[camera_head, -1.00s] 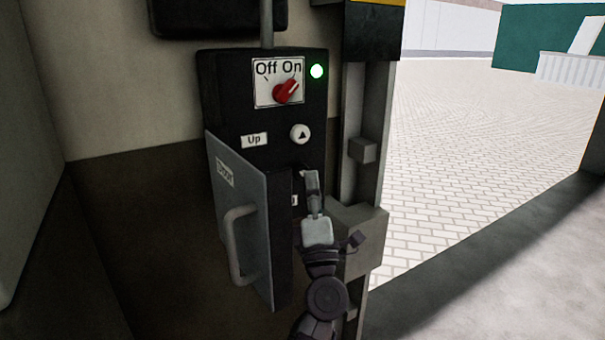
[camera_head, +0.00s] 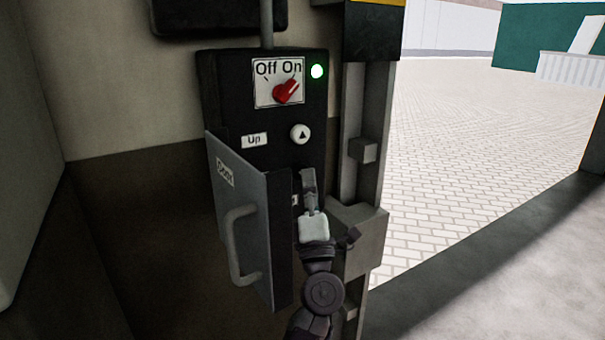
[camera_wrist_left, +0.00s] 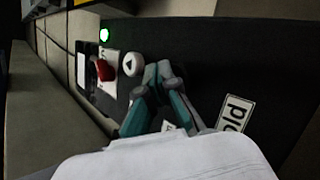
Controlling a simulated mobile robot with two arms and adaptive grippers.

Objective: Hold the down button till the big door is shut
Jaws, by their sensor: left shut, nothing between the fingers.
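The black control box (camera_head: 225,95) hangs on the wall, with its grey hinged cover (camera_head: 241,215) swung open to the left. The red switch (camera_head: 286,92) points toward On, and a green lamp (camera_head: 316,71) is lit. The white up button (camera_head: 300,134) shows below the switch, beside its Up label. My left gripper (camera_head: 307,175) is shut and empty, its tips at the box face below the up button. The down button is hidden behind the fingers; I cannot tell whether they press it. In the left wrist view, the shut fingertips (camera_wrist_left: 158,70) are beside the up button (camera_wrist_left: 133,64). The doorway is open.
A grey door rail (camera_head: 372,140) with a bracket (camera_head: 357,235) stands just right of the box and my left arm. The cover's handle (camera_head: 238,245) sticks out at left. A paved yard (camera_head: 470,140) shows through the doorway.

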